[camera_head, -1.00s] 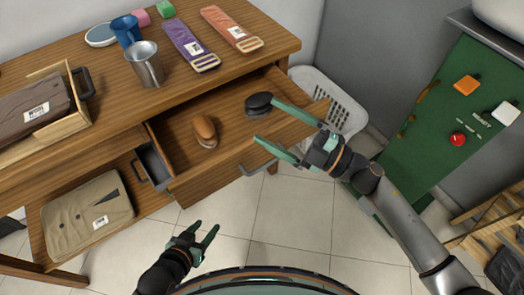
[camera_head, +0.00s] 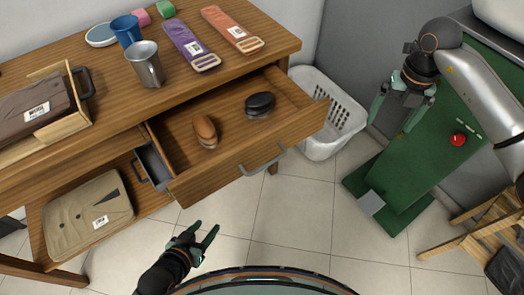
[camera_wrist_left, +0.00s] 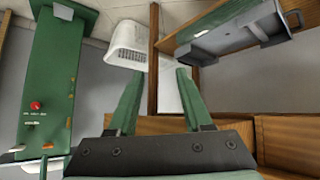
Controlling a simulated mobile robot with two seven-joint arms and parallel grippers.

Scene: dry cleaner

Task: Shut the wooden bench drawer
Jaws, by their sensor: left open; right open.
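The wooden bench drawer (camera_head: 222,176) stands pulled out of the wooden bench (camera_head: 215,80) in the head view. Its grey bar handle (camera_head: 263,163) is on the front panel. A brown brush (camera_head: 204,131) and a black brush (camera_head: 260,105) lie inside. My left gripper (camera_head: 206,232) is open and empty over the floor, in front of the drawer and apart from it. Its open fingers also show in the left wrist view (camera_wrist_left: 157,90). My right gripper (camera_head: 393,120) is open and empty, its fingers pointing down, well to the right of the drawer.
A white basket (camera_head: 340,115) stands beside the bench, behind the drawer's right end. A green machine (camera_head: 440,140) stands at the right. Cups and folded straps lie on the bench top. A folded beige garment (camera_head: 85,215) lies below left. Tiled floor in front is clear.

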